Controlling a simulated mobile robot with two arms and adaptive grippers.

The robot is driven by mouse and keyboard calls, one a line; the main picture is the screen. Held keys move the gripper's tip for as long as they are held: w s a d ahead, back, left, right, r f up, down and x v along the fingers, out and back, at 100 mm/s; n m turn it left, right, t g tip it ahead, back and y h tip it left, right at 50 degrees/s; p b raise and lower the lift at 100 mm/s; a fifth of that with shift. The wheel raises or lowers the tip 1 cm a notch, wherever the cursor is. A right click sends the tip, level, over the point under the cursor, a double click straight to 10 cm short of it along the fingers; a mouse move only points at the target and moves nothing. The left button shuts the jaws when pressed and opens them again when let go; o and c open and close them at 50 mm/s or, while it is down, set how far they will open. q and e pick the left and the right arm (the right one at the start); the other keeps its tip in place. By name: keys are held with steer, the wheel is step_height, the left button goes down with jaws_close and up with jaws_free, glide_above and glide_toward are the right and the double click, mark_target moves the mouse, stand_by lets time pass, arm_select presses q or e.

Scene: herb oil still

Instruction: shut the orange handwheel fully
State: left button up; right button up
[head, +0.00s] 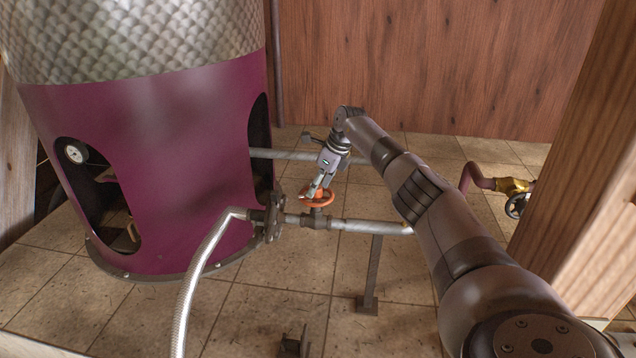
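The orange handwheel (318,200) sits on a valve on the grey horizontal pipe, to the right of the purple still. My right gripper (314,190) reaches down to it from above, with its fingertips at the wheel's left and far rim. The fingers cover part of the wheel. I cannot tell whether they are closed on the rim or only touch or hover over it. How far the valve is turned does not show. My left gripper is not in view.
The purple still (160,160) stands at left. A flexible metal hose (195,275) runs from the pipe flange (272,215) towards the front. A post (372,275) supports the pipe. A brass valve with a dark wheel (516,205) is at right, beside a wooden beam (590,150).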

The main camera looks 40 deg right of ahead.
steer(key=shift+c, duration=0.4)
steer(key=c, duration=1.1)
